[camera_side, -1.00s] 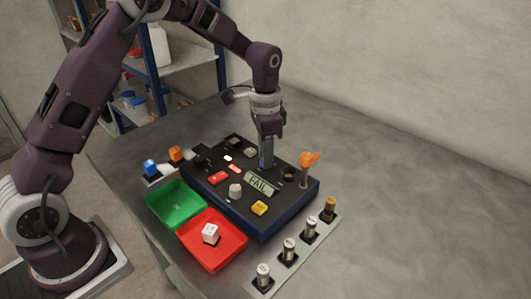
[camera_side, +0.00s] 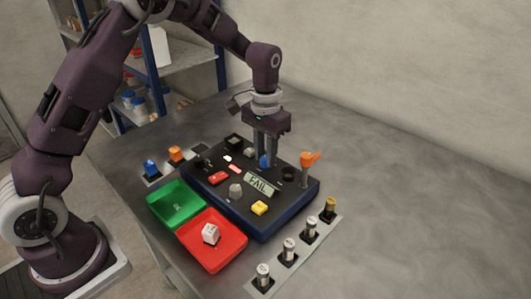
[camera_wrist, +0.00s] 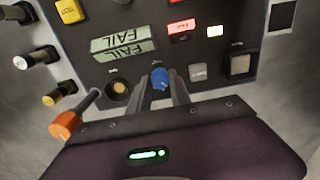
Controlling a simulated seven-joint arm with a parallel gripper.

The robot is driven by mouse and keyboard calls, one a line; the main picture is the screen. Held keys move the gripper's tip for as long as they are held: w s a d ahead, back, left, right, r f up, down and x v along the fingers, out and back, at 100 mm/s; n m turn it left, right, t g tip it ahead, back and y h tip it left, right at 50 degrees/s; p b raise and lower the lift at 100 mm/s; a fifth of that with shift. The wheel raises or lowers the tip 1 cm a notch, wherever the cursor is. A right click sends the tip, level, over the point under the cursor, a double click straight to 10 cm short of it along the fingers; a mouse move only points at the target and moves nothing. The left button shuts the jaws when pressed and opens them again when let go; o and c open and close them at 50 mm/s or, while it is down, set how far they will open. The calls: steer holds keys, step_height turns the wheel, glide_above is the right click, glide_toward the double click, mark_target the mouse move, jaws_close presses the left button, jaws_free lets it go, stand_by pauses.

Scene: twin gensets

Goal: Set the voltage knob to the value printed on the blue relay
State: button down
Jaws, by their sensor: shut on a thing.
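My gripper (camera_side: 265,155) is upright over the dark blue panel box (camera_side: 262,222), its two fingers on either side of a blue knob. The blue knob (camera_wrist: 160,77) shows between the fingertips in the wrist view, with the gripper (camera_wrist: 162,90) shut on it. I cannot read the marks around the knob. The blue relay (camera_side: 151,168) stands at the left of the box in the side view; its print is too small to read. The panel display (camera_side: 261,184) reads FAIL.
A green tray (camera_side: 158,205) and a red tray (camera_side: 243,246) holding a white cube (camera_side: 211,233) stand before the box. An orange relay (camera_side: 175,153) is near the blue one. An orange-topped lever (camera_side: 308,160) rises close right of my gripper. Several cylinders stand on a strip (camera_side: 277,265).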

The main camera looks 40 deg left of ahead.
steer(key=shift+r, duration=0.1)
stand_by(0.3)
steer(key=c, duration=1.2)
jaws_free()
